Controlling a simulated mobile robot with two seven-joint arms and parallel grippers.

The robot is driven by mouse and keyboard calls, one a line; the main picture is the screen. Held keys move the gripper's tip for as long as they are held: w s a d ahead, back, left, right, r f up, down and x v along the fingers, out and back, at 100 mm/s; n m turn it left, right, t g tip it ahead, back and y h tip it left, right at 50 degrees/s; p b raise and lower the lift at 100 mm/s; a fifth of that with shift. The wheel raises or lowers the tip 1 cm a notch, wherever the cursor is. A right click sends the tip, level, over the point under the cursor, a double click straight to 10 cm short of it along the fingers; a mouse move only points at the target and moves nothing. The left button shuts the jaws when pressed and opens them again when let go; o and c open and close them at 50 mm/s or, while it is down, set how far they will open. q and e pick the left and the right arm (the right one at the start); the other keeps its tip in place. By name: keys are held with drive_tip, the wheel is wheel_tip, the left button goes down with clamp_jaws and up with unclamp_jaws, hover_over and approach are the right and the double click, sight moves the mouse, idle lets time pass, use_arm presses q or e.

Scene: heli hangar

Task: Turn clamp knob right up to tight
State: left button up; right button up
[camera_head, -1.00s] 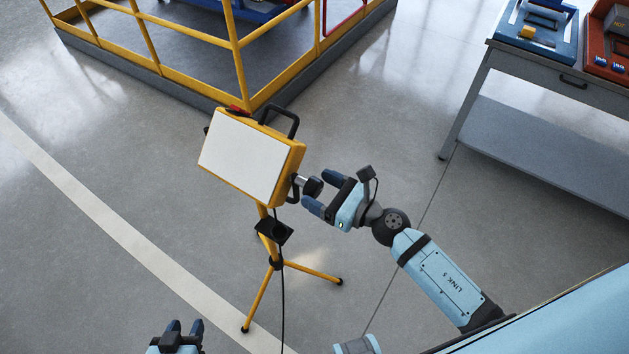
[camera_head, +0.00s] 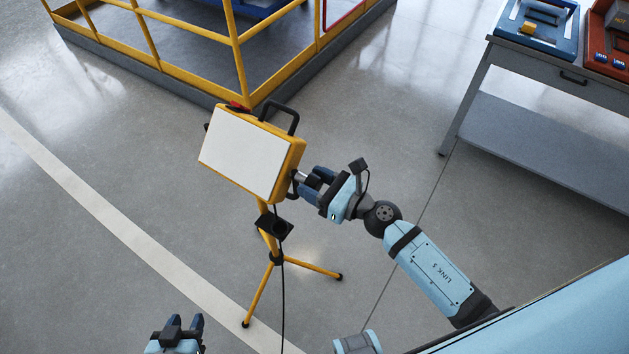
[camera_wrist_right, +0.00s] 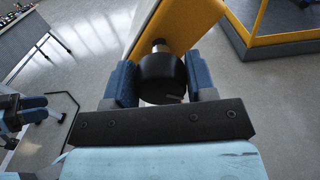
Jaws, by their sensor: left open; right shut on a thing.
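The clamp knob is a dark round knob (camera_wrist_right: 160,78) on a short metal shaft at the side of a yellow work lamp (camera_head: 287,170) with a white face. In the head view the knob is mostly hidden by the fingers. My right gripper (camera_head: 312,184) is shut on the knob; in the right wrist view its two blue fingers (camera_wrist_right: 160,82) stand on either side of it. The lamp stands on a yellow tripod (camera_head: 277,262). My left gripper (camera_head: 185,324) is open and empty at the bottom of the head view, away from the lamp.
A black cable (camera_head: 283,310) hangs down from the lamp. A yellow railed platform (camera_head: 170,78) stands behind it. A grey workbench (camera_head: 535,68) with blue and red trays is at the upper right. The floor between lamp and bench is clear.

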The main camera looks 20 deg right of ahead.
drive_tip(key=shift+r+m+p, duration=0.1)
drive_tip(key=shift+m+p, duration=0.55)
drive_tip(key=shift+m, duration=0.45)
drive_tip(key=m+p, duration=0.1)
drive_tip(key=m, duration=0.2)
drive_tip(key=shift+w+d+m+p, duration=0.1)
drive_tip(key=shift+m+p, duration=0.2)
drive_tip(key=shift+p, duration=0.05)
drive_tip(key=m+p, duration=0.2)
drive_tip(key=m, duration=0.4)
drive_tip(key=shift+p, duration=0.35)
drive_tip(key=m+p, duration=0.1)
drive_tip(key=m, duration=0.3)
drive_tip(key=m+p, duration=0.1)
drive_tip(key=m, duration=0.1)
drive_tip(key=shift+d+f+m+p, duration=0.1)
drive_tip(key=shift+f+m+p, duration=0.15)
drive_tip(key=shift+m+p, duration=0.15)
drive_tip(key=m+p, duration=0.1)
drive_tip(key=m, duration=0.3)
drive_tip(key=shift+f, duration=0.1)
drive_tip(key=shift+m+p, duration=0.4)
drive_tip(key=shift+f, duration=0.1)
drive_tip(key=o, duration=0.9)
